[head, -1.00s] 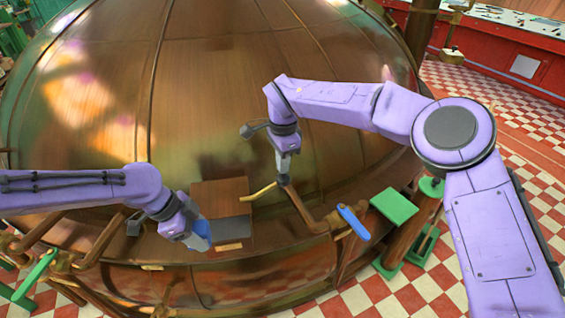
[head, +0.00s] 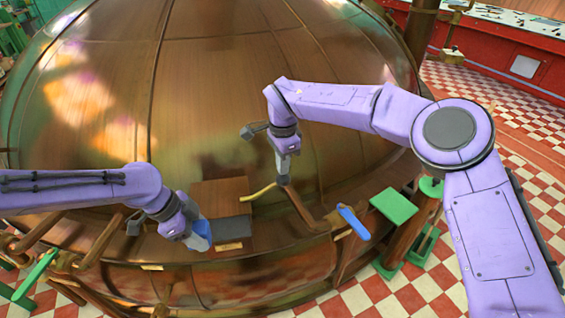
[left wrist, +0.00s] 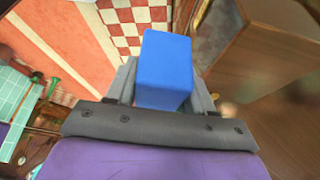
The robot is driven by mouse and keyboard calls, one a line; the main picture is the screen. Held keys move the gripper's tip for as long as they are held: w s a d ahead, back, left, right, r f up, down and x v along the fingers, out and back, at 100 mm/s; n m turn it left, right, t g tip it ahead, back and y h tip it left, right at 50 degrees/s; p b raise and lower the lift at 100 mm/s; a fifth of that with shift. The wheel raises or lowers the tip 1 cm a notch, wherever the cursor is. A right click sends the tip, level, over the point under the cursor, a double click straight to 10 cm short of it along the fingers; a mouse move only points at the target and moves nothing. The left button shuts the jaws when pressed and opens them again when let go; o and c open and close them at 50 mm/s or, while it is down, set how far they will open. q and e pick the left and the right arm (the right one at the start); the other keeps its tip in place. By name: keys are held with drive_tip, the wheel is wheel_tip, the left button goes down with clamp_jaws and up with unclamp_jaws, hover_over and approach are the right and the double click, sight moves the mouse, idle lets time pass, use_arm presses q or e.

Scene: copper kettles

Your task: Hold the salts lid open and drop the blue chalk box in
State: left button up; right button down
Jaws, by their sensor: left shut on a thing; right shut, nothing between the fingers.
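The blue chalk box (left wrist: 164,70) is between the fingers of my left gripper (left wrist: 162,88) in the left wrist view. In the head view my left gripper (head: 200,236) holds the blue chalk box (head: 202,227) just left of the salts box's dark grey part (head: 232,229). A brown wooden panel, seemingly the salts lid (head: 222,192), shows behind that part; I cannot tell how far it is open. A thin brass handle (head: 258,194) reaches from the panel to my right gripper (head: 283,180), which is shut and empty. Contact there is unclear.
The large copper kettle (head: 230,90) fills the background. A blue-handled lever (head: 353,222) and a green plate (head: 394,206) stand to the right of the salts box. A small label (head: 229,247) is on its front.

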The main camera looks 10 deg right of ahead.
drive_tip(key=shift+s+f, duration=0.1)
drive_tip(key=shift+f, duration=0.9)
drive_tip(key=shift+d+f, duration=0.4)
drive_tip(key=shift+f, duration=0.4)
drive_tip(key=shift+d+f, duration=0.4)
drive_tip(key=shift+f, duration=0.45)
drive_tip(key=shift+d+f, duration=0.15)
drive_tip(key=shift+f, duration=0.65)
drive_tip(key=shift+d+f, duration=0.1)
drive_tip(key=shift+f, duration=0.75)
